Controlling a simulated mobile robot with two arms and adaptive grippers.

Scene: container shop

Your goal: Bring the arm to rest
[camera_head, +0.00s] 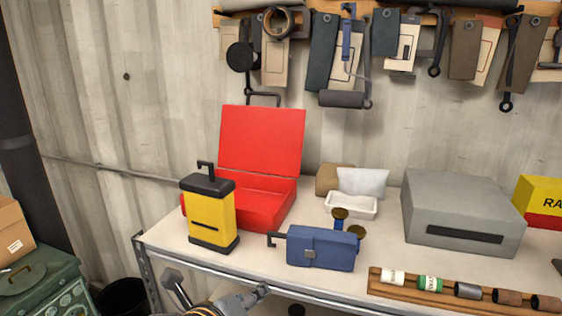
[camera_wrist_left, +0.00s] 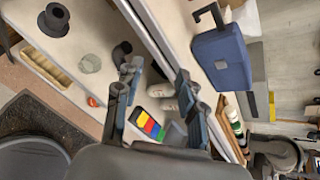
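My left gripper (camera_head: 218,286) shows at the bottom of the head view, at the front edge of the workbench (camera_head: 160,247). In the left wrist view its two fingers (camera_wrist_left: 156,98) are spread apart with nothing between them. The rest of the left arm is cut off by the lower picture edge. The blue box with a hook (camera_head: 320,248) stands on the bench just behind and to the right of the gripper, apart from it. It also shows in the left wrist view (camera_wrist_left: 220,57). My right gripper is in neither view.
A yellow and black case (camera_head: 208,215) stands left of the blue box, before an open red box (camera_head: 262,145). A grey box (camera_head: 460,210) and a wooden rack of small cylinders (camera_head: 400,287) are at right. A lower shelf (camera_wrist_left: 50,65) holds a black spool (camera_wrist_left: 54,20).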

